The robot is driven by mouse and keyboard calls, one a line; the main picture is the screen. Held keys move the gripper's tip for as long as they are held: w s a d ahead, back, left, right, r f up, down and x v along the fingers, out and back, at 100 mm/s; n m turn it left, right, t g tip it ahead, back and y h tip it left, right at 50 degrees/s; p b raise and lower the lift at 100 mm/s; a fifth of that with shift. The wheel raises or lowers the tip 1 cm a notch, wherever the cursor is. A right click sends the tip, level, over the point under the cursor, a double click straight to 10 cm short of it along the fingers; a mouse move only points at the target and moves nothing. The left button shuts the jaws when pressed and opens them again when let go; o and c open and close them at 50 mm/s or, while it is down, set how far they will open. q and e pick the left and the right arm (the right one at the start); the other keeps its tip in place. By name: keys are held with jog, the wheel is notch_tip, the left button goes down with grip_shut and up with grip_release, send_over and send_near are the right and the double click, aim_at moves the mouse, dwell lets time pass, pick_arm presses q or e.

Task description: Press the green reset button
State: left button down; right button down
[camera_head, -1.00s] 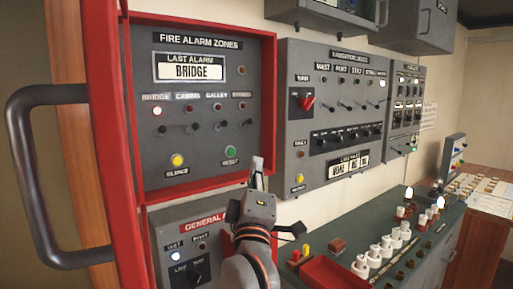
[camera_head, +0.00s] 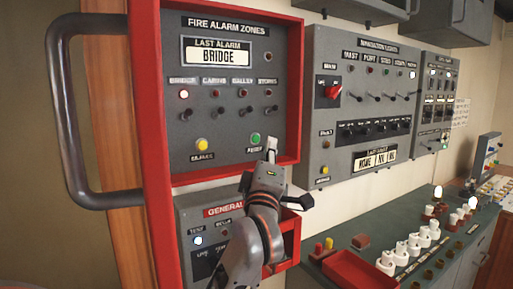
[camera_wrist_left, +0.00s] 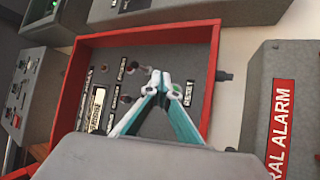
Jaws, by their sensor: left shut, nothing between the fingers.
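The green reset button (camera_head: 255,139) sits at the lower right of the grey fire alarm panel (camera_head: 225,75), above the RESET label. My left gripper (camera_head: 271,148) is shut and empty, with its pale fingertips just right of and slightly below the button in the head view. A gap to the button shows there; the depth between tips and panel is hard to judge. In the left wrist view, the shut fingertips (camera_wrist_left: 160,77) lie over the panel near the RESET label (camera_wrist_left: 188,95). My right gripper is not in view.
A yellow silence button (camera_head: 201,145) is left of the reset button. A raised red frame (camera_head: 297,90) borders the panel. A navigation lights panel (camera_head: 365,100) and a green-topped counter (camera_head: 450,245) are at right.

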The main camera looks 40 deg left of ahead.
aim_at(256, 139)
pick_arm(q)
jog(key=a, duration=0.1)
jog(key=w+a, duration=0.1)
jog(key=a, duration=0.1)
jog(key=shift+p, duration=0.35)
jog(key=shift+w, duration=0.15)
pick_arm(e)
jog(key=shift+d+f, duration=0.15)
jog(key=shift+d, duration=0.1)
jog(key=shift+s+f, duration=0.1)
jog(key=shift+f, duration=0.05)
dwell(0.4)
pick_arm(q)
jog(key=shift+a, duration=0.15)
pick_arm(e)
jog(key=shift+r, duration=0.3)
pick_arm(q)
jog(key=shift+w+a+r+p, duration=0.1)
jog(key=shift+a+p, duration=0.05)
jog(key=shift+p, duration=0.2)
jog(key=shift+a, duration=0.15)
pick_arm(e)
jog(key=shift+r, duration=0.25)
